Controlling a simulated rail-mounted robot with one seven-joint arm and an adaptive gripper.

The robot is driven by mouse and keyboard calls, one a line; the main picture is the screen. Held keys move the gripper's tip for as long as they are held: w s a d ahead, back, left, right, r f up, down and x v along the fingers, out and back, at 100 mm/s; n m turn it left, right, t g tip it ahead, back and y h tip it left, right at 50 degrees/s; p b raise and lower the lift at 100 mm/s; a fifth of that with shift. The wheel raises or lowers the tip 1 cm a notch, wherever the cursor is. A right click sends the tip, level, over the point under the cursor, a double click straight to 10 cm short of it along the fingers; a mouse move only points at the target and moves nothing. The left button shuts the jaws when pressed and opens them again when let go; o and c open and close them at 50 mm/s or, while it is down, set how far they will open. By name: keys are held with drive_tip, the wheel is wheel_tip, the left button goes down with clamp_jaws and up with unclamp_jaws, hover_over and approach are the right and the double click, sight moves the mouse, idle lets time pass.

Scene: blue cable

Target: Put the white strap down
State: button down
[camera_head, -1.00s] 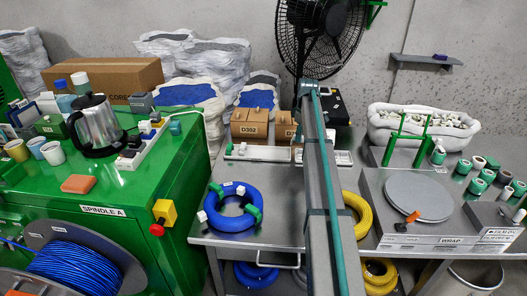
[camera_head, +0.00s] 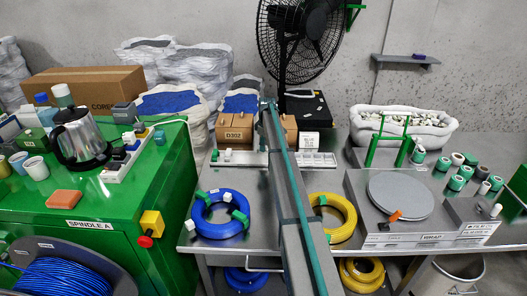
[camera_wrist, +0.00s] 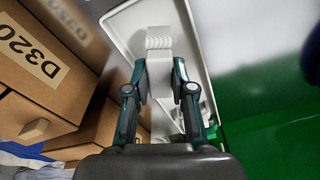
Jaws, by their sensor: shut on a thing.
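In the wrist view, my gripper (camera_wrist: 159,70) is shut on a white strap (camera_wrist: 158,44) with a ribbed end. The strap stands between the two dark-and-teal fingers, over a pale tray (camera_wrist: 119,20). I cannot tell whether the strap touches the tray. In the head view, the long white tray (camera_head: 318,160) lies along the back of the middle table. My grey arm crosses in front of it and hides its middle part. My gripper and the held strap cannot be made out in the head view.
Cardboard boxes (camera_head: 235,127) stand directly behind the tray; one (camera_wrist: 35,60) is close on the left in the wrist view. A blue coil (camera_head: 220,229) and a yellow coil (camera_head: 345,232) lie in front. The green spindle cabinet (camera_head: 120,205) stands left.

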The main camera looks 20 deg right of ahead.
drive_tip(key=shift+w+a+f+p, duration=0.15)
drive_tip(key=shift+f+p, duration=0.35)
drive_tip(key=shift+f, duration=1.15)
drive_tip(key=shift+f, duration=0.2)
drive_tip(key=c, duration=1)
unclamp_jaws()
drive_tip(key=shift+r, duration=0.15)
drive_tip(key=r, duration=0.4)
drive_tip(key=r+b, duration=0.1)
drive_tip(key=r, duration=0.3)
drive_tip(key=r+b, duration=0.1)
drive_tip(key=r, duration=0.3)
drive_tip(key=shift+s+d+r, duration=0.1)
drive_tip(key=shift+s+d, duration=0.2)
drive_tip(key=shift+d, duration=0.05)
